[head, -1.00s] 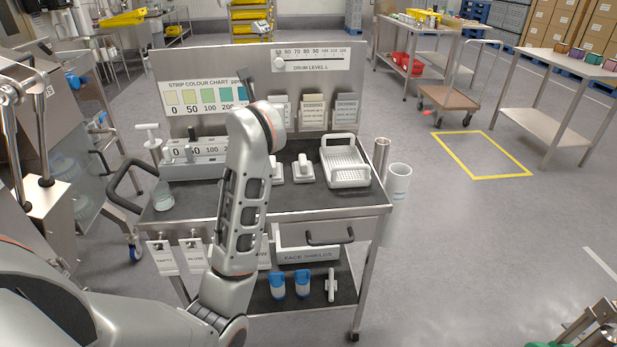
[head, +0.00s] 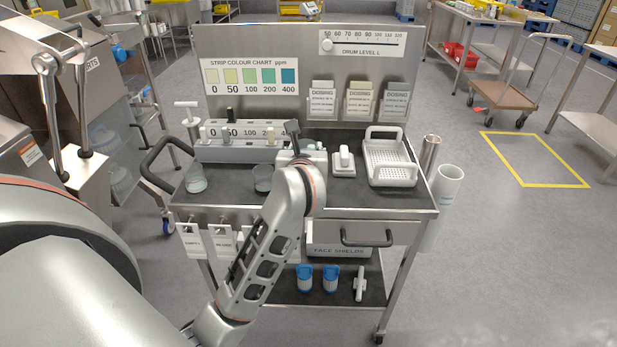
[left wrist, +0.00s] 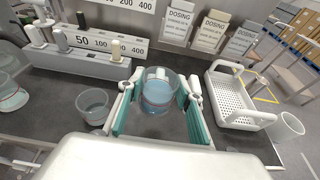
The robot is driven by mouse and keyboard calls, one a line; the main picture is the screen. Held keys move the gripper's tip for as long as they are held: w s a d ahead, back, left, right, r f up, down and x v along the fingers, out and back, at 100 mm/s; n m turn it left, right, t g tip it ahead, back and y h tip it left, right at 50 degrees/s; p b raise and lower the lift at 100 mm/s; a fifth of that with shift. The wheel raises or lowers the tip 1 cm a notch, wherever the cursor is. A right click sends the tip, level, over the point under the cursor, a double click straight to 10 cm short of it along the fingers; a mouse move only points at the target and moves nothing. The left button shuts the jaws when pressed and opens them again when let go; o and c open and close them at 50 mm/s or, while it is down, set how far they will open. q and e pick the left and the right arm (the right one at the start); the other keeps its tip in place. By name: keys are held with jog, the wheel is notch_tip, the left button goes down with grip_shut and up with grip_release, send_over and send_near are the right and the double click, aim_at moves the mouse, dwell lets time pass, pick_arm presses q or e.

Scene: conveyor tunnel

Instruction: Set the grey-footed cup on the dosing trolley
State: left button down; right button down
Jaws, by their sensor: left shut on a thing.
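The dosing trolley (head: 340,197) stands in front of me, with a dark top and a steel back panel. In the left wrist view my left gripper (left wrist: 160,86) is shut on a clear cup (left wrist: 158,95) with a red line and bluish contents. It is held over the dark top; its foot is hidden, so I cannot tell its colour. In the head view my wrist hides the held cup and fingertips. Two other clear cups stand on the top: one at the left end (head: 196,179), one nearer the middle (head: 263,178). My right gripper is not in view.
A grey rack (head: 225,152) with numbered labels stands behind the cups. A white perforated basket (head: 391,163) is on the right of the top, with a white-handled item (head: 343,160) beside it. A white tube (head: 446,187) hangs at the right side.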

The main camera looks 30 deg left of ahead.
pick_arm(q)
notch_tip(320, 180, down, 2)
jog(key=shift+f, duration=0.6)
notch_tip(320, 180, down, 4)
jog(key=shift+f+b, duration=0.1)
jog(key=shift+b, duration=0.7)
jog(key=shift+f, duration=0.15)
jog(key=c, duration=1.4)
grip_release()
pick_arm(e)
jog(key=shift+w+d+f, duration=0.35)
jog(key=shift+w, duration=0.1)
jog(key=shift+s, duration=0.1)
